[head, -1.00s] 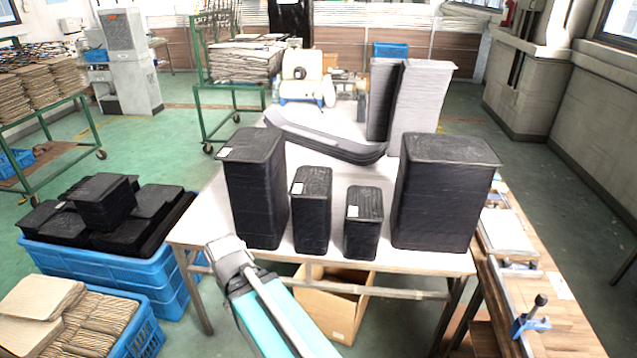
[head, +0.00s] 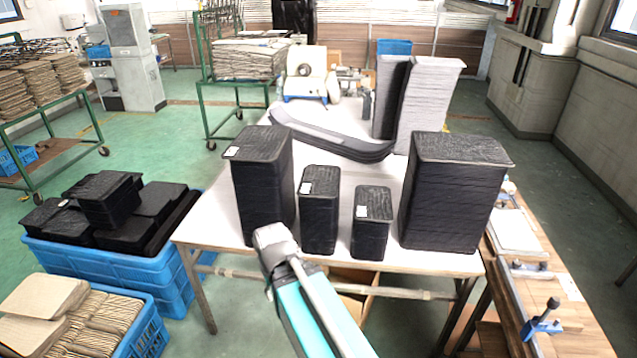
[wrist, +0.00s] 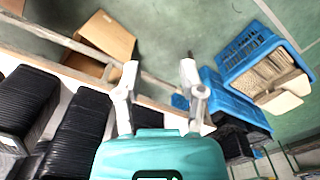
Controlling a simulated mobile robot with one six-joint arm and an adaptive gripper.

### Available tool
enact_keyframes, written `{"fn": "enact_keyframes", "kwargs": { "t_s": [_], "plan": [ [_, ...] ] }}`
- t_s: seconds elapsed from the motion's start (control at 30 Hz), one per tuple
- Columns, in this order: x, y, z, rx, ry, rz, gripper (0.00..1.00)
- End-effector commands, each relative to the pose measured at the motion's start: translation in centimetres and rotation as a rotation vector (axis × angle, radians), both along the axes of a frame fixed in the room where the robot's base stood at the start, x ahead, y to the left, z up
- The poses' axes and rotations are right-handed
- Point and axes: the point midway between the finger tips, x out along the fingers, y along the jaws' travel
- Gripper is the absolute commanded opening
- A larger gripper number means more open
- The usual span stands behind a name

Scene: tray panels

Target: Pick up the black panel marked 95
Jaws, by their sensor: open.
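Several stacks of black panels stand on the white table (head: 205,220) in the head view: a tall left stack (head: 265,195), a small stack (head: 320,215), a smaller stack (head: 371,228) and a wide right stack (head: 452,195). Three have white labels, too small to read, so I cannot tell which is marked 95. My gripper (head: 272,236) is at the table's front edge, in front of the left stack's lower right. In the wrist view my gripper (wrist: 159,72) is open and empty, with black stacks (wrist: 78,130) to its left.
A blue crate (head: 120,268) with black pieces stands on the floor at left, with another blue crate (head: 152,335) of tan pieces before it. A curved dark panel stack (head: 330,140) and a grey stack (head: 430,105) stand behind. A cardboard box (wrist: 98,45) is below the table.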

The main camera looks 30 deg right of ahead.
Motion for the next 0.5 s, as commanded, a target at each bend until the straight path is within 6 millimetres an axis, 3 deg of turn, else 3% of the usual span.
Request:
{"fn": "enact_keyframes", "kwargs": {
  "t_s": [0.3, 0.5],
  "plan": [
    [0.8, -0.7, -0.6, -0.050, -0.009, 0.004, 0.51],
    [2.8, -3.8, -1.8, -0.204, -0.033, 0.013, 0.51]
  ]
}}
